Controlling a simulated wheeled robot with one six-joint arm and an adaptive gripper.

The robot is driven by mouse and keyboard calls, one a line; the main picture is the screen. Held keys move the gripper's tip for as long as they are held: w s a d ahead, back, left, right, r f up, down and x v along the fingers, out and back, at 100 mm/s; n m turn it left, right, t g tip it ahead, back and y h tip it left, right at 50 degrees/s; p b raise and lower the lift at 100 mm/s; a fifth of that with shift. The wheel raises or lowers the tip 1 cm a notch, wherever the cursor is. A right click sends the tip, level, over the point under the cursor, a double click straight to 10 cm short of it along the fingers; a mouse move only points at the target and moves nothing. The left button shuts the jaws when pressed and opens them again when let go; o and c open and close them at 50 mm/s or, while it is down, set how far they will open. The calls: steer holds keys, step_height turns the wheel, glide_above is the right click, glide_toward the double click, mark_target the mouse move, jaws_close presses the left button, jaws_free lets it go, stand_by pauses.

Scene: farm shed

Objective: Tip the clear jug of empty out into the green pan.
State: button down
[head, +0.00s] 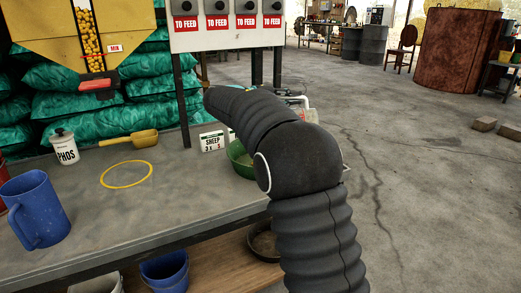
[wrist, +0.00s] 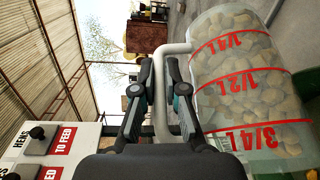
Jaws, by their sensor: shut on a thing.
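The clear jug (wrist: 240,75) has red level marks and tan chunks showing through its wall. My gripper (wrist: 160,90) is shut on its pale handle (wrist: 172,47) in the wrist view. Against the tilted surroundings, the jug looks tipped far over onto its side. Its mouth is not clearly visible. In the head view my arm hides most of the gripper and jug. The green pan (head: 237,154) stands on the bench beyond my arm, partly hidden. Whether anything is falling into it cannot be told.
On the bench (head: 180,190) are a blue jug (head: 35,208), a white PHOS pot (head: 64,147), a yellow scoop (head: 143,139), a yellow ring (head: 104,183) and a SHEEP card (head: 212,141). A yellow hopper (head: 45,30) and a TO FEED panel (head: 228,38) stand behind.

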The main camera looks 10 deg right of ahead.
steer(key=shift+w+a+r+n+t+h, duration=0.1)
steer(key=shift+a+r+n+t+h, duration=0.15)
steer(key=shift+a+h, duration=0.3)
steer(key=shift+a+r+n+t+h, duration=0.15)
steer(key=shift+a+r+h, duration=0.2)
steer(key=shift+a, duration=0.45)
steer(key=shift+w+a+r+n+t+h, duration=0.1)
steer(key=shift+a+r+n+t+h, duration=0.15)
steer(key=shift+a+h, duration=0.35)
stand_by(0.8)
steer(key=shift+a+r+n+t+h, duration=0.15)
steer(key=shift+a+n+t+h, duration=0.35)
steer(key=shift+a, duration=0.85)
stand_by(0.4)
